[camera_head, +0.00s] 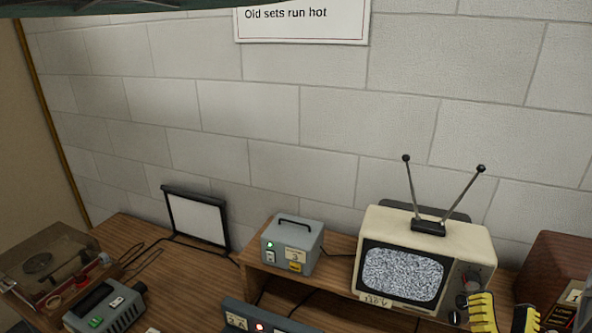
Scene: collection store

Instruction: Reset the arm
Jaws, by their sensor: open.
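My gripper (503,306) shows at the bottom right edge, with two yellow ridged fingers pointing up. The fingers stand apart with nothing seen between them. They are in front of the lower right of an old cream television (425,235), whose screen shows grey static. The rest of my arm is out of frame, so its pose cannot be told.
The television and a grey box with a green light (291,244) stand on a raised wooden shelf. A record player (46,262), a grey device (105,305) and a framed white panel (197,219) are at left. A sign (302,22) hangs on the block wall.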

